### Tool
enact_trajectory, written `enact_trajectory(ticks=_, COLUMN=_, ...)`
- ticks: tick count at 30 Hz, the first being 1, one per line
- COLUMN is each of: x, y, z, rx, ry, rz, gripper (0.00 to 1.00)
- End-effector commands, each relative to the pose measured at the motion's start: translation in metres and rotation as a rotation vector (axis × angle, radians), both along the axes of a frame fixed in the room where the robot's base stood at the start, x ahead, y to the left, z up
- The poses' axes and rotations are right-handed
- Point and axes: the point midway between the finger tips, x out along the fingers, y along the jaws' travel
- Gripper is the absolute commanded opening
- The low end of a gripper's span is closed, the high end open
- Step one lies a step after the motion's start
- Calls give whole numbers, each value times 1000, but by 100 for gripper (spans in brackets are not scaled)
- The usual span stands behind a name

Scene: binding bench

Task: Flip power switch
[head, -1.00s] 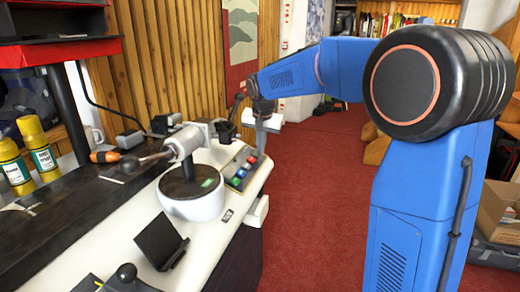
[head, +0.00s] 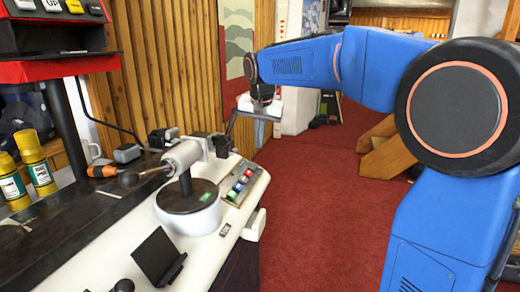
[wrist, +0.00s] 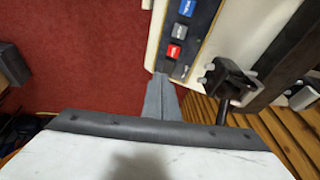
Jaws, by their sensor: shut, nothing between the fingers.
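The white machine (head: 198,255) carries a button panel (head: 240,183) with coloured buttons on its right edge. My gripper (head: 259,137) points down beyond the panel's far end. In the wrist view my gripper's fingertips (wrist: 162,76) are shut and empty. They appear close to the panel's end, by a red button (wrist: 174,52); contact cannot be told.
A dark clamp-like bracket (wrist: 228,82) with a rod stands beside the panel. Red carpet (head: 315,190) lies open to the machine's right. A wooden slat wall (head: 165,70) stands behind.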

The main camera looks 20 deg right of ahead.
Motion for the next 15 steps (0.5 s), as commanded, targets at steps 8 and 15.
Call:
enact_trajectory(ticks=8, x=-10, y=5, z=17, rx=0, ry=0, rz=0, gripper=0)
enact_trajectory(ticks=15, x=-11, y=5, z=17, rx=0, ry=0, rz=0, gripper=0)
